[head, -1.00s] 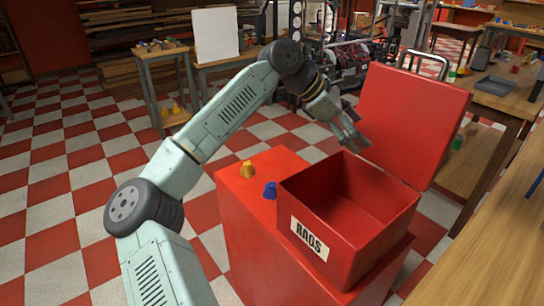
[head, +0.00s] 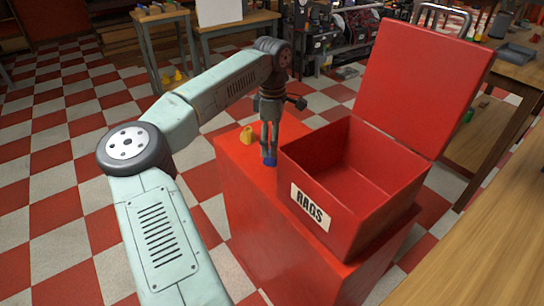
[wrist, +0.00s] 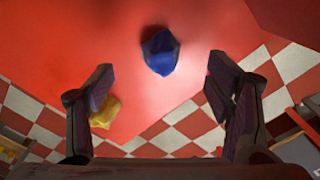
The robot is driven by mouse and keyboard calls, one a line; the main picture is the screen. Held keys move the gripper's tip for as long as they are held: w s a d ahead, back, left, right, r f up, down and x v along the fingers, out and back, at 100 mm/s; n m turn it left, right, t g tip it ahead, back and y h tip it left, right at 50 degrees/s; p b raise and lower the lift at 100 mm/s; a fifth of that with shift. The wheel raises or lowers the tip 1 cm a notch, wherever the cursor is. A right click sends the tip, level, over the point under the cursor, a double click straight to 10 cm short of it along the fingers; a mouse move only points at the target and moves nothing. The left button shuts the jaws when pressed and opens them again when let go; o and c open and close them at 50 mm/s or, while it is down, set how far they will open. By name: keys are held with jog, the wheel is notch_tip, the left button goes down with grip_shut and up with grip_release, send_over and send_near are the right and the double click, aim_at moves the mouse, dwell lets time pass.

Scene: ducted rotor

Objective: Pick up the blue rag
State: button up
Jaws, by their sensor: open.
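The blue rag (head: 269,159) is a small crumpled lump on the red cabinet top (head: 240,178), just left of the red bin. In the wrist view the blue rag (wrist: 160,52) lies ahead of the fingertips, near the middle between them. My gripper (head: 269,148) points down over the blue rag in the head view, and its fingers partly cover it. In the wrist view my gripper (wrist: 160,80) has its two fingers wide apart with nothing between them. I cannot tell exactly how far the fingertips are above the rag.
A yellow rag (head: 246,135) lies behind and left of the blue one; it also shows in the wrist view (wrist: 104,112). The red bin labelled RAGS (head: 311,207) stands open and looks empty, its lid (head: 420,85) raised. A wooden bench (head: 480,245) is at right.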

notch_tip(320, 180, down, 5)
jog(key=shift+s+r+p, duration=0.1)
jog(key=shift+p, duration=0.5)
jog(key=c, duration=1.2)
